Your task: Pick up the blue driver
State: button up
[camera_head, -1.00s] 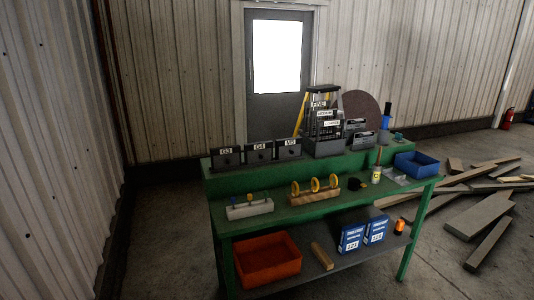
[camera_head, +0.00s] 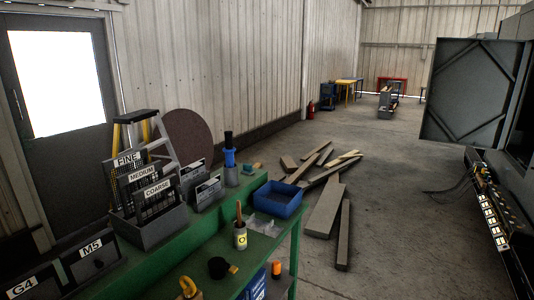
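A tall blue and black tool (camera_head: 229,155) stands upright in a small grey holder on the raised back shelf of the green workbench (camera_head: 205,232). I cannot tell whether it is the blue driver. The pale block with small blue-topped and yellow-topped tools, seen in the earlier view, is outside the present view. My gripper is not in view.
Sanding sheet racks (camera_head: 150,205) and a blue bin (camera_head: 278,199) are on the bench, with a labelled jar (camera_head: 240,236) in front. Loose planks (camera_head: 324,208) lie on the floor beyond. A grey open cabinet (camera_head: 472,95) stands right.

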aim_at(229, 151)
jog(key=i+l, duration=0.15)
jog(key=i, duration=0.3)
jog(key=i+l+z, duration=0.1)
jog(key=i, duration=0.3)
